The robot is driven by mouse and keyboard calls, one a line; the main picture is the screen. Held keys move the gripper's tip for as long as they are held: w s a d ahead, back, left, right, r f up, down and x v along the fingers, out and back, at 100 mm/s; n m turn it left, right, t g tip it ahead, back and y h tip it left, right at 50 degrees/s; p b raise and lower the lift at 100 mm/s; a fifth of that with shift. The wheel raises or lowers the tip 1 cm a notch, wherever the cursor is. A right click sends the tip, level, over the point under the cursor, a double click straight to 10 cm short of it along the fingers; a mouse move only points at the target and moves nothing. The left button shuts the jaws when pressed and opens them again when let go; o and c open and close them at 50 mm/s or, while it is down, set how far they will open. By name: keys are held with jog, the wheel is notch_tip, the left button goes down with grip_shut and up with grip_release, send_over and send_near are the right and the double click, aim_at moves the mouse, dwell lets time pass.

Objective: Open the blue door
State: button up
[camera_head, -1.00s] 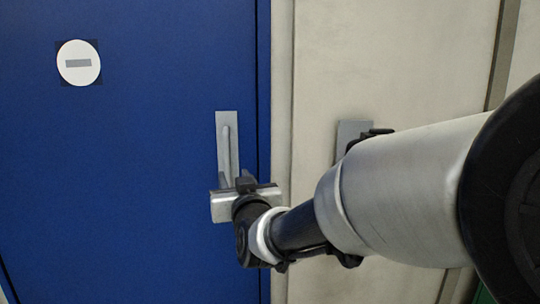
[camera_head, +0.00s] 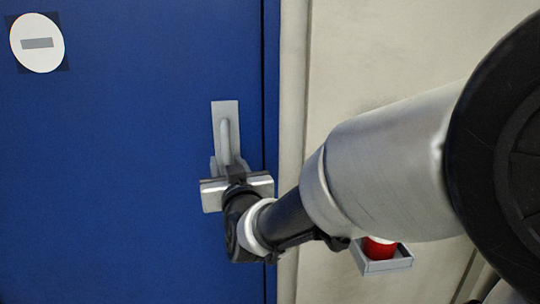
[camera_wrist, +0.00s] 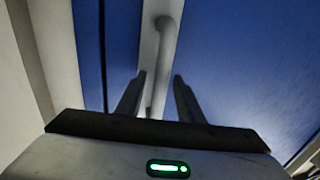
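The blue door (camera_head: 110,160) fills the left of the head view and looks closed against its frame. Its grey upright handle (camera_head: 223,135) sits on a light plate near the door's right edge. My gripper (camera_head: 234,172) is at the lower end of the handle and hides that part in the head view. In the wrist view the handle bar (camera_wrist: 163,55) runs down between the two dark fingers of my gripper (camera_wrist: 159,76). The fingers stand apart, with a visible gap between the right finger and the bar. Contact with the left finger is unclear.
A round white sign (camera_head: 37,43) with a grey bar is on the door's upper left. A beige wall (camera_head: 345,60) stands right of the door. A grey wall box (camera_head: 385,265) with a red button (camera_head: 378,248) is below my arm.

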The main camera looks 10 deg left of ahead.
jog(key=shift+w, duration=0.1)
grip_shut()
dwell(0.4)
